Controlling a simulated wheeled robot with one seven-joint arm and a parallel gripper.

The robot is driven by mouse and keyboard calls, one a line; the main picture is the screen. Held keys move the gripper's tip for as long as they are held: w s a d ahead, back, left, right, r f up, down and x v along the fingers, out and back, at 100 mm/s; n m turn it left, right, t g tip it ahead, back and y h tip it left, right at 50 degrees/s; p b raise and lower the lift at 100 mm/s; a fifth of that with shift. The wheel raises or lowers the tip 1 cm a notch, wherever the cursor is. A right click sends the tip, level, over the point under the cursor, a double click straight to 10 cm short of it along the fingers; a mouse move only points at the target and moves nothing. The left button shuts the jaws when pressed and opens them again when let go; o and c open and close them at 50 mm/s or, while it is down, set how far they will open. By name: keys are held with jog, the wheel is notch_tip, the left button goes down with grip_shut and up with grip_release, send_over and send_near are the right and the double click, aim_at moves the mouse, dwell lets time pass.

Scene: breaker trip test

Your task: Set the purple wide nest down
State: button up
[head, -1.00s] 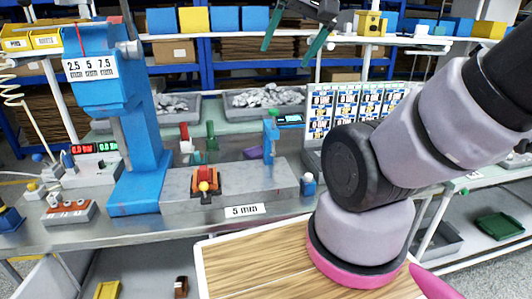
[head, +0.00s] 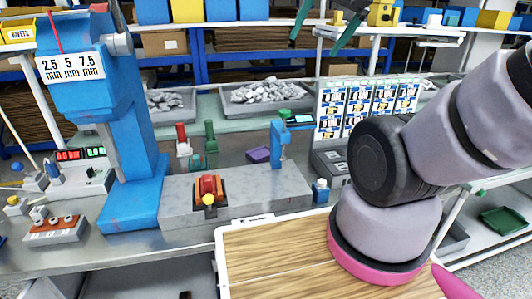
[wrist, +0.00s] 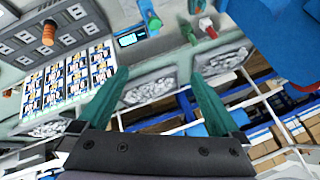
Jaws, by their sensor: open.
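The purple wide nest (head: 258,154) is a small, low purple piece on the bench behind the grey slab, just left of a small blue stand. I cannot make it out in the wrist view. My gripper (head: 320,38) shows at the top of the head view, raised well above and behind the bench top, apart from the nest. In the wrist view my gripper (wrist: 159,73) has its two teal fingers spread wide with nothing between them.
A tall blue press (head: 130,150) stands at left. The grey slab (head: 275,190) carries a red-and-orange fixture (head: 209,190). Green and red pieces (head: 210,136) stand behind it. The blue stand (head: 277,143) and a card board (head: 366,105) are at right. Grey bins of scrap (head: 262,95) lie behind.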

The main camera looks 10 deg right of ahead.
jog(key=shift+w, duration=1.1)
jog(key=m+g+y, duration=0.1)
jog(key=m+g, duration=0.7)
jog(key=m, duration=0.1)
send_over(260, 154)
jog(key=d, duration=0.1)
jog(key=f, duration=3.6)
jog(key=shift+w+d+f, duration=0.15)
jog(key=shift+d+f, duration=0.05)
jog(key=shift+f, duration=0.1)
jog(key=shift+w+d+x, duration=0.1)
jog(key=shift+d+x, duration=0.05)
jog(key=shift+x, duration=0.85)
jog(key=shift+w+d+x, duration=0.1)
jog(key=shift+x, duration=0.95)
jog(key=shift+w+d+x, duration=0.1)
jog(key=shift+d+x, duration=0.05)
jog(key=shift+x, duration=0.85)
jog(key=shift+s+f, duration=0.15)
jog(key=shift+f, duration=0.2)
